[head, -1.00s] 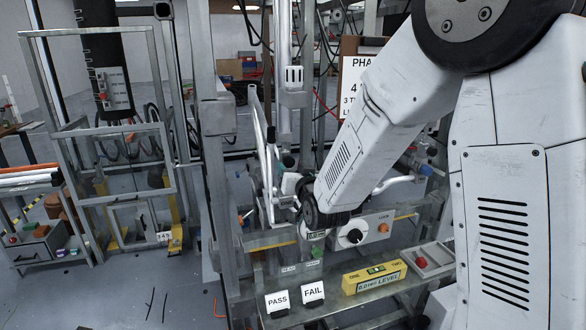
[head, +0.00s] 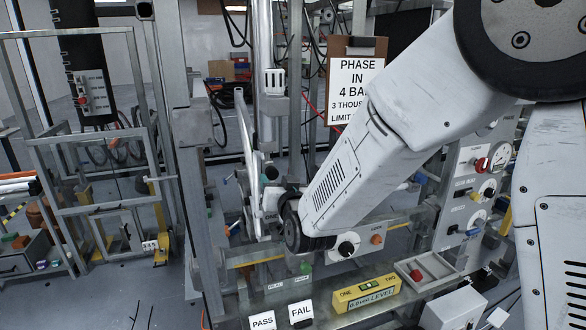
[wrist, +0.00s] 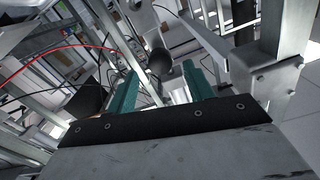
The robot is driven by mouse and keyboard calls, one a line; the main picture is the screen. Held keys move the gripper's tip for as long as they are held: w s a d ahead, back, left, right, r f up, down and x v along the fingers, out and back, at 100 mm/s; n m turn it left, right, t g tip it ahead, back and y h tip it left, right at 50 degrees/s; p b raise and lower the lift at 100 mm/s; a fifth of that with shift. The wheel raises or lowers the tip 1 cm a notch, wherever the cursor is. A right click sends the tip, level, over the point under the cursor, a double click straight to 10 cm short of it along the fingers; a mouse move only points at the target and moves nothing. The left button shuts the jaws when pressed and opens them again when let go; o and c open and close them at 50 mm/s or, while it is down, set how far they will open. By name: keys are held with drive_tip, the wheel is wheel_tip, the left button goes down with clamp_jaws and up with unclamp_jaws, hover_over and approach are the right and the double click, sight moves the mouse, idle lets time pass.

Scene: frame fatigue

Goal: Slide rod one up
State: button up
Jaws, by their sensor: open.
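A dark round end (wrist: 160,61) shows between and beyond the fingertips; contact cannot be told. In the head view the fingers are mostly hidden behind my arm.
A yellow level (head: 367,293) marked ONE and TWO lies on the front shelf, with PASS (head: 262,321) and FAIL (head: 301,312) cards to its left. A knob panel (head: 475,185) stands right. A PHASE sign (head: 355,82) hangs behind my arm. Grey posts (head: 197,150) crowd the left.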

sight(268, 156)
drive_tip(key=x, duration=0.7)
drive_tip(key=shift+w+a+f, duration=0.1)
drive_tip(key=shift+w, duration=0.05)
clamp_jaws()
drive_tip(key=shift+r, duration=1.75)
unclamp_jaws()
drive_tip(key=shift+f, duration=0.1)
